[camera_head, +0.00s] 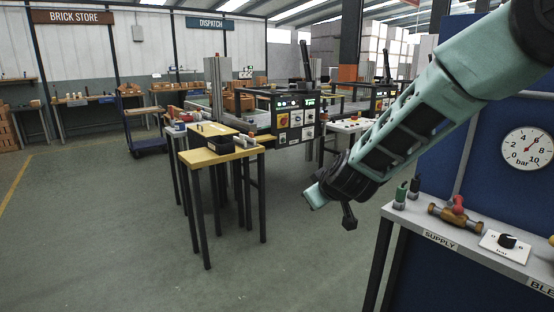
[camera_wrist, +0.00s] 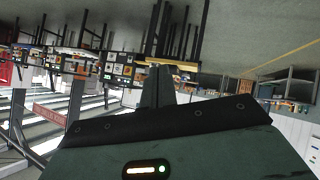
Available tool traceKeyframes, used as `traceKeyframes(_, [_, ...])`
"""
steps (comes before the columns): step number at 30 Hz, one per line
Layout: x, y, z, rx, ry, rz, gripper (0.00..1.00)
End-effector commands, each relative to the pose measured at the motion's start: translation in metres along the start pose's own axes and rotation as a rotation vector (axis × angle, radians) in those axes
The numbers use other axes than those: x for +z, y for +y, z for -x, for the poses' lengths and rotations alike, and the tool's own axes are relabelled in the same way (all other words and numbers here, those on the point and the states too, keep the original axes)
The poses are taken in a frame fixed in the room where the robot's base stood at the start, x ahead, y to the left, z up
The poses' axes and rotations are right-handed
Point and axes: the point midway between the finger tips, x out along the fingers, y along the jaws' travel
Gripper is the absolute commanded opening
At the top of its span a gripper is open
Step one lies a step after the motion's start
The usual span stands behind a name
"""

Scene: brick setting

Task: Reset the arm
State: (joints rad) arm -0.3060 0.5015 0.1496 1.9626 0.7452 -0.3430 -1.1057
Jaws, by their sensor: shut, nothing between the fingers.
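My arm, teal and black, reaches in from the upper right in the head view. Its wrist end hangs over open floor, left of the supply bench. My gripper (camera_wrist: 158,86) shows in the wrist view as dark fingers close together, with nothing held between them. In the head view the fingers are hard to make out at the dark end of the arm. The wrist view is turned, with the hall's floor along its top.
A blue panel with a pressure gauge (camera_head: 527,149) stands behind. A yellow-topped table (camera_head: 222,154) stands left of the arm. The floor between is clear.

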Motion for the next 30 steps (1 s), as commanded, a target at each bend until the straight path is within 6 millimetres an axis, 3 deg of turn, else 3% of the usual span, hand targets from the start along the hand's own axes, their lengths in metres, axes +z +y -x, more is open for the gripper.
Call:
traceKeyframes(3, [0.006, -0.063, 0.062, -0.227, -0.054, -0.049, 0.0])
traceKeyframes(7, [0.036, -0.117, 0.133, -0.418, -0.191, -0.078, 0.0])
traceKeyframes(11, [0.085, -0.151, 0.206, -0.527, -0.385, -0.074, 0.0])
traceKeyframes(15, [0.143, -0.161, 0.27, -0.537, -0.598, -0.053, 0.0])
traceKeyframes(20, [0.187, -0.156, 0.313, -0.487, -0.756, -0.034, 0.0])
traceKeyframes(21, [0.193, -0.154, 0.318, -0.476, -0.778, -0.031, 0.06])
traceKeyframes(24, [0.201, -0.152, 0.326, -0.459, -0.807, -0.028, 0.33])
traceKeyframes(30, [0.201, -0.15, 0.326, -0.456, -0.812, -0.034, 0.36])
